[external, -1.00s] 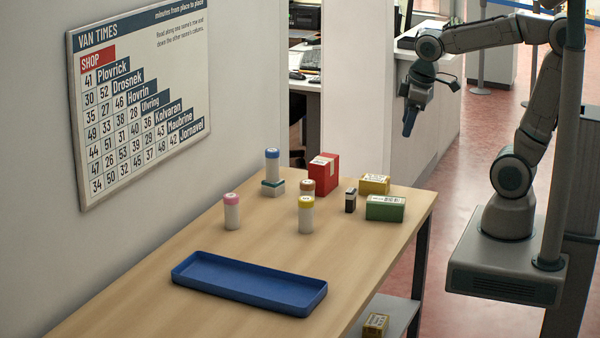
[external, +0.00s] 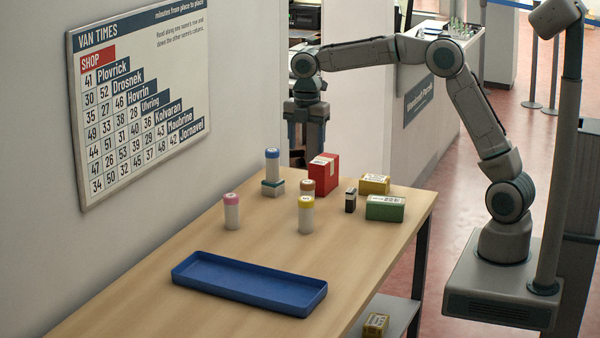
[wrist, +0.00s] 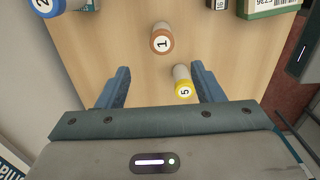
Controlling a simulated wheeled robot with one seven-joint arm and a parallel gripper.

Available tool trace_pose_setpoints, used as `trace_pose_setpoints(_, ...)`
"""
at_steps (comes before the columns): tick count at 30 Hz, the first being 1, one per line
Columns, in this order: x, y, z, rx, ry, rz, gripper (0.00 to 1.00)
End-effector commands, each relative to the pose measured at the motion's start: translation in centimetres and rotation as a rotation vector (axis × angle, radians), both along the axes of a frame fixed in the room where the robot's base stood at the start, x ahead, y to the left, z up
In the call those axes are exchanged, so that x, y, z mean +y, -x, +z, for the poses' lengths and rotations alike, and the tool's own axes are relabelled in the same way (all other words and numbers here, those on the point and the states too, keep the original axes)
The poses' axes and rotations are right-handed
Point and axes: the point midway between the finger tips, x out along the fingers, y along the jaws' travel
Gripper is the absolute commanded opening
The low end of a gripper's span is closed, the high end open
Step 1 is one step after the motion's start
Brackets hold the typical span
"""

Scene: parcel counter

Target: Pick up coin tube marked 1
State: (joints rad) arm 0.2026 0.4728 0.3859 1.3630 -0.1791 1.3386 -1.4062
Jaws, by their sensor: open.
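The coin tube marked 1 has a brown cap and shows in the wrist view (wrist: 162,42), upright, top centre, just beyond the line of my fingertips. In the external view the brown-capped tube (external: 308,187) stands on the table, partly hidden behind the yellow-capped tube (external: 306,218). My gripper (external: 305,150) points down above the far end of the table, higher than the tubes. In the wrist view my gripper (wrist: 161,72) has its fingers wide apart with nothing between them held.
The yellow-capped tube marked 5 (wrist: 184,88) is near my right finger. A blue-capped tube (external: 272,165) stands on a small block. A pink-capped tube (external: 231,212), red box (external: 324,170), green box (external: 385,208) and yellow box (external: 374,184) surround it. A blue tray (external: 250,283) lies in front.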

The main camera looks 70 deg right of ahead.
Motion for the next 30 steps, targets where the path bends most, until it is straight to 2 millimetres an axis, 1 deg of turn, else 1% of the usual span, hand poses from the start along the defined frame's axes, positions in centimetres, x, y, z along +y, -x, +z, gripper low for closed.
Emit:
trace_pose_setpoints(5,0.0,-0.2,-2.1,0.005,-0.002,0.013,0.61)
trace_pose_setpoints(9,0.0,-0.1,-5.0,0.007,-0.002,0.012,0.61)
trace_pose_setpoints(12,0.0,-0.1,-6.8,0.005,-0.002,0.011,0.61)
trace_pose_setpoints(15,0.0,-0.1,-8.0,0.004,-0.002,0.011,0.61)
trace_pose_setpoints(20,0.0,-0.1,-8.9,0.002,-0.002,0.011,0.61)
trace_pose_setpoints(22,0.0,0.1,-9.7,0.005,-0.001,0.011,0.61)
trace_pose_setpoints(27,0.0,0.4,-12.3,0.005,-0.002,0.010,0.61)
trace_pose_setpoints(30,0.0,0.3,-13.4,0.003,-0.002,0.010,0.61)
